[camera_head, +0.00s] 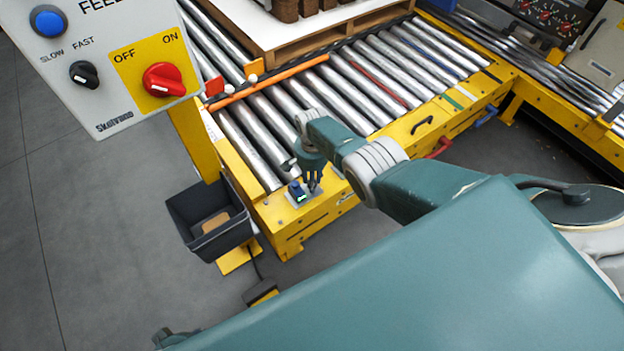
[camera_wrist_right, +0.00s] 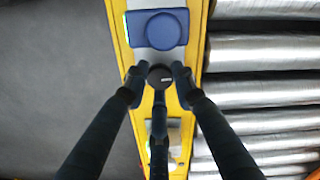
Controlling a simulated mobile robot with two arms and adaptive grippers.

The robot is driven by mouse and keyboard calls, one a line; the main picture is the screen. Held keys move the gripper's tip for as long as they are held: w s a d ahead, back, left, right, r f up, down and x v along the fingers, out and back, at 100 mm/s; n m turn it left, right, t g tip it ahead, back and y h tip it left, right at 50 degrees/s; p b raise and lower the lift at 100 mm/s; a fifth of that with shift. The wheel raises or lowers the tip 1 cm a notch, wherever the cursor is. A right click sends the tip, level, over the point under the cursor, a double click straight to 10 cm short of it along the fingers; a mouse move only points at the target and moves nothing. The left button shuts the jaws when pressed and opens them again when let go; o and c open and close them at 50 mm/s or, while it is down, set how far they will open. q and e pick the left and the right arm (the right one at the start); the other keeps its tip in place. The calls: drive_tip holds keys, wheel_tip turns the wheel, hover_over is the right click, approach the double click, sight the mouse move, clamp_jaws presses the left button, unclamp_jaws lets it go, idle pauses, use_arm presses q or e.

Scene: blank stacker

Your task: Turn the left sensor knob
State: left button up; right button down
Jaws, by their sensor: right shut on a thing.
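A blue sensor (camera_head: 296,189) with a green light sits on a small grey plate at the near left corner of the yellow conveyor frame. It shows at the top of the right wrist view (camera_wrist_right: 158,28), with a round blue face. A small black knob (camera_wrist_right: 160,77) sits on the same plate just below it. My right gripper (camera_head: 313,186) points down beside the blue sensor. In the right wrist view its dark fingers are shut around the black knob, with fingertips on its sides. In the head view the fingers hide the knob.
Steel rollers (camera_head: 262,135) lie right beside the knob, with an orange bar (camera_head: 265,83) across them. A control panel (camera_head: 110,60) on a yellow post stands at upper left. A dark bin (camera_head: 207,225) hangs left of the frame. A wooden pallet (camera_head: 300,45) rests farther back.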

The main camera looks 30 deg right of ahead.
drive_tip(key=shift+m, duration=0.4)
drive_tip(key=c, duration=1.4)
unclamp_jaws()
drive_tip(key=shift+w+r, duration=0.1)
drive_tip(key=shift+r, duration=0.7)
wheel_tip(320, 180, up, 10)
drive_tip(key=shift+r, duration=0.25)
